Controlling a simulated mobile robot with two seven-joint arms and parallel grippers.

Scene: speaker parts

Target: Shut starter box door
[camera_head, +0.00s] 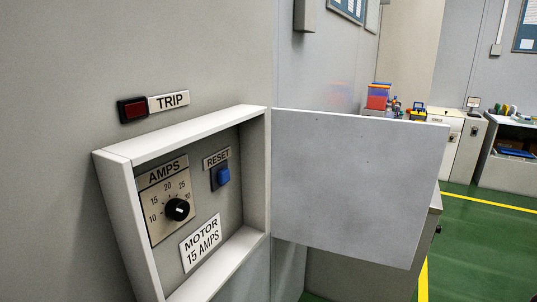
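The starter box (121,192) is a grey-white open frame on the wall at the left of the head view. Inside it are an amps dial (178,209), a blue reset button (222,176) and a label reading "MOTOR 15 AMPS" (201,242). Its door (355,180) is a flat light-grey panel. It stands wide open to the right, joined near the box's right edge. Neither of my grippers shows in this view.
A red trip light (132,110) and its label (168,101) are above the box. Behind the door are cabinets (459,145) and red and blue bins (378,96). Green floor (480,240) with yellow lines is open at the right.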

